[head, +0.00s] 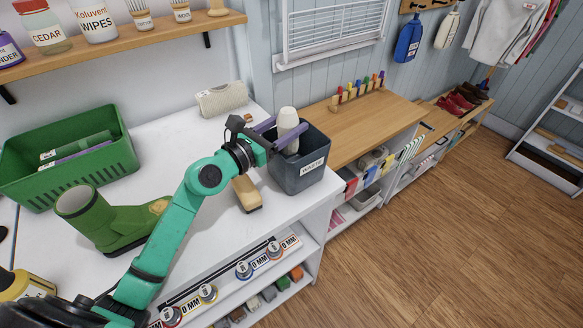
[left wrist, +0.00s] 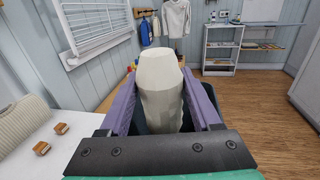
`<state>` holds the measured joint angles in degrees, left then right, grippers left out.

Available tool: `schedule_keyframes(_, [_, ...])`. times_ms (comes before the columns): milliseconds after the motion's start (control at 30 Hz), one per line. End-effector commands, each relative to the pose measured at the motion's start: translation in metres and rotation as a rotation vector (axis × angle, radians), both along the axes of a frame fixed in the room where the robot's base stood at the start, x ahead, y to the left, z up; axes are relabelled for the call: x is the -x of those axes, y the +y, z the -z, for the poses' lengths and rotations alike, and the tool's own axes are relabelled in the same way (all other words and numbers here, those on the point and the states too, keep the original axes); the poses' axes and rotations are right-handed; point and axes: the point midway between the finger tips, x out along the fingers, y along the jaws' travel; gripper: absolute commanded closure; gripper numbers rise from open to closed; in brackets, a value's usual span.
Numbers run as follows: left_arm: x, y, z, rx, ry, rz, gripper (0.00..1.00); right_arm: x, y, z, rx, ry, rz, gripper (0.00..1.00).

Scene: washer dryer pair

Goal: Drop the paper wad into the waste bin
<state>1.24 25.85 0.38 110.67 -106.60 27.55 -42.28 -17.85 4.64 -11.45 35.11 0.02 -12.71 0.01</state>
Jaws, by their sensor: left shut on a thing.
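The paper wad (head: 288,122) is a whitish, faceted, upright lump. My left gripper (head: 277,131) is shut on it, with a purple finger on each side. In the left wrist view the wad (left wrist: 160,90) stands between the two purple fingers (left wrist: 160,105). The waste bin (head: 298,176) is dark grey, with a white "WASTE" label, and stands at the right end of the white counter. My right gripper is not in view.
A wooden brush (head: 246,194) lies on the counter in front of the bin. A green boot (head: 110,222) and a green basket (head: 68,152) stand at the left. A beige woven item (head: 222,98) lies behind the gripper. A wooden bench (head: 372,125) adjoins the bin's right.

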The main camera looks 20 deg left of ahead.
Motion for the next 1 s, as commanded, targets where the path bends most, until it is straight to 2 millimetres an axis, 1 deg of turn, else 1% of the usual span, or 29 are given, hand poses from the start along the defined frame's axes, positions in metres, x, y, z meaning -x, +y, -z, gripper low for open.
schedule_keyframes(33, [0.000, 0.000, 0.009, 0.000, 0.000, 0.000, 1.00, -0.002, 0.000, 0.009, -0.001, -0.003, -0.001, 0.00])
schedule_keyframes(200, [0.000, 0.000, 0.007, -0.001, 0.000, 0.000, 1.00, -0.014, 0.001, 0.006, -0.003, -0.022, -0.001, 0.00])
schedule_keyframes(300, [0.000, 0.000, 0.007, -0.001, 0.000, 0.000, 1.00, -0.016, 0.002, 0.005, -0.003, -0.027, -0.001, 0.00])
schedule_keyframes(333, [0.000, 0.000, 0.007, -0.001, 0.000, 0.000, 0.24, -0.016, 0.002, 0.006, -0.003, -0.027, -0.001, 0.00])
schedule_keyframes(400, [0.000, 0.000, 0.007, -0.001, 0.000, 0.000, 0.01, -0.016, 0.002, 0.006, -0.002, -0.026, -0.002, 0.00])
schedule_keyframes(667, [0.000, 0.000, 0.007, -0.001, 0.000, -0.001, 0.01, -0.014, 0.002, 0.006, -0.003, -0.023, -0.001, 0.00])
schedule_keyframes(767, [0.005, 0.003, 0.008, -0.002, -0.001, -0.002, 0.01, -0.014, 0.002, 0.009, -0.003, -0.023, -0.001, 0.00])
schedule_keyframes(867, [0.019, 0.011, 0.011, -0.004, 0.001, -0.002, 0.01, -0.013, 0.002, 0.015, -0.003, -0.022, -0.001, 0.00])
schedule_keyframes(1000, [0.050, 0.027, 0.015, -0.005, 0.003, -0.001, 0.01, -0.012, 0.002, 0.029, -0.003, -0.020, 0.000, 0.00])
